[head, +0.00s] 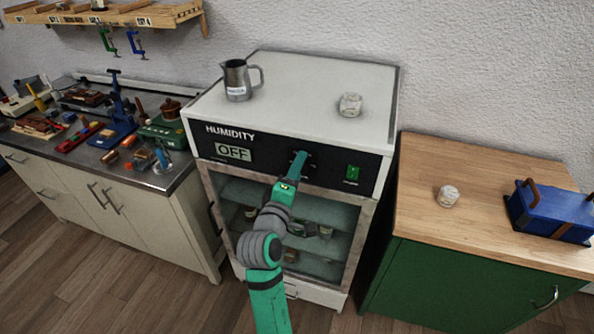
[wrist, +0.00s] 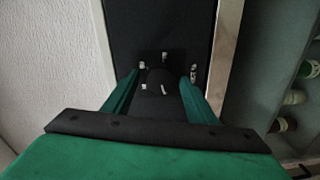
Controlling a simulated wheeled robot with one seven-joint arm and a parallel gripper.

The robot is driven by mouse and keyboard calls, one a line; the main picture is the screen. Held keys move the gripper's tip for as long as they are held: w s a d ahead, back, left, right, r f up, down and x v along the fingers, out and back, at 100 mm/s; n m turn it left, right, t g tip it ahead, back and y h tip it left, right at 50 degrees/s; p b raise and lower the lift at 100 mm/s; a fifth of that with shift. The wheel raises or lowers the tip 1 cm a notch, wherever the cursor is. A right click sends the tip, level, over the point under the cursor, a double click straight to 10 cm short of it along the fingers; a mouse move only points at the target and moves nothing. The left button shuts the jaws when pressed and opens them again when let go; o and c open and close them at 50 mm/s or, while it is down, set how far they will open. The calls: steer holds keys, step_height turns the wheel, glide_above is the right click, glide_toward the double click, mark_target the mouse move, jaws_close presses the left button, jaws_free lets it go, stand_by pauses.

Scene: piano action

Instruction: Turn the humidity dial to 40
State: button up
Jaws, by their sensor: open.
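The humidity cabinet (head: 330,75) is white with a black front panel lettered HUMIDITY. Its display (head: 233,152) reads OFF. My gripper (head: 300,158) is at the middle of the panel and mostly covers the dial in the head view. In the wrist view the dark round dial (wrist: 160,82) lies between the two green fingers of my gripper (wrist: 162,78), which are open on either side of it. Pale marks show on the panel around the dial. I cannot tell whether the fingers touch it, and the scale numbers are not readable.
A green switch (head: 352,173) is right of the dial. Below is a glass door (head: 335,215) with jars behind it. A metal pitcher (head: 237,80) and a small jar (head: 350,105) stand on top. A tool bench (head: 185,180) is left, a wood-topped green cabinet (head: 480,170) right.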

steer(key=v, duration=1)
steer(key=shift+s+a, duration=0.15)
steer(key=shift+s, duration=0.25)
steer(key=s+f+m+g+y, duration=0.1)
steer(key=s+f+m+y, duration=0.35)
steer(key=s+f, duration=1.3)
steer(key=s+d+f+m, duration=0.1)
steer(key=s+m, duration=0.3)
steer(key=s, duration=0.6)
steer(key=s+d+f+m, duration=0.1)
steer(key=s+m, duration=0.3)
steer(key=s, duration=0.6)
steer(key=shift+d+f+y, duration=0.35)
steer(key=shift+d, duration=0.3)
steer(key=shift+s, duration=0.15)
